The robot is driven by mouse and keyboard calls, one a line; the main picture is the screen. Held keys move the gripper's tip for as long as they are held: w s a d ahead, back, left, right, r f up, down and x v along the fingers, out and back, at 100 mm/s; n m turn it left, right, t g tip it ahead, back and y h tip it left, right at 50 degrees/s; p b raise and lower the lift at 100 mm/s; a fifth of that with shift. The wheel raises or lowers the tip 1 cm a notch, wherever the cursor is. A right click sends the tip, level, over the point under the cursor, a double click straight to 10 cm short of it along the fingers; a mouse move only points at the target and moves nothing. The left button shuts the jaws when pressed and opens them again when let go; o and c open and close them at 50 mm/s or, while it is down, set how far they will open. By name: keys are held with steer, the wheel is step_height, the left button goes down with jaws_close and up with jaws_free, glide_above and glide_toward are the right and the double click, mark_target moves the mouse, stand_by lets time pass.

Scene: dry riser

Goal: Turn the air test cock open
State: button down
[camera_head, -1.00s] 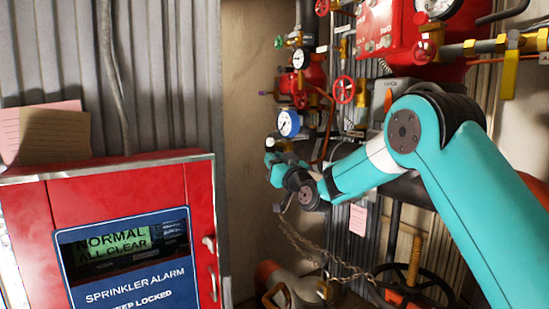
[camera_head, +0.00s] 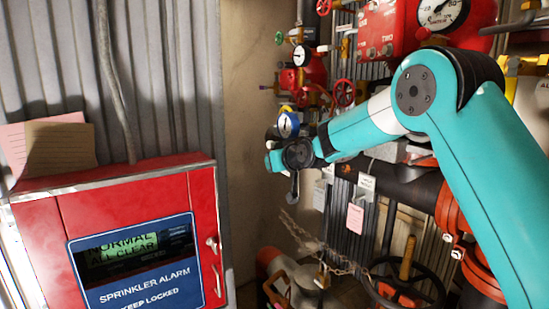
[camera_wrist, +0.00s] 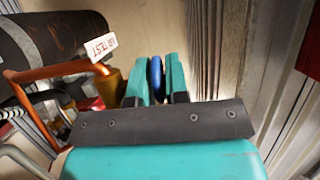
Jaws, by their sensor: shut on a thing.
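My gripper (camera_wrist: 155,66) shows at the middle of the wrist view with its two teal fingers upright. They are shut on a blue handle (camera_wrist: 156,80), seen edge-on between them. A brass cock body (camera_wrist: 111,88) is just left of the fingers. A white tag (camera_wrist: 101,46) reading "AIR TEST", upside down, is beside it.
A dark pipe (camera_wrist: 45,40) and an orange bent pipe (camera_wrist: 40,75) are left of the fingers. A red sprinkler alarm cabinet (camera_head: 120,185) stands at left. A chain (camera_head: 310,242) and a dark handwheel (camera_head: 405,290) are below. Bare wall (camera_head: 250,90) lies left of the gripper.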

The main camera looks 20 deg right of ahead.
stand_by(0.3)
steer(key=c, duration=1.4)
jaws_free()
steer(key=shift+d, duration=0.1)
steer(key=b+v, duration=0.7)
steer(key=v, duration=1)
steer(key=shift+r+b, duration=0.3)
steer(key=shift+r, duration=0.1)
steer(key=shift+s, duration=0.1)
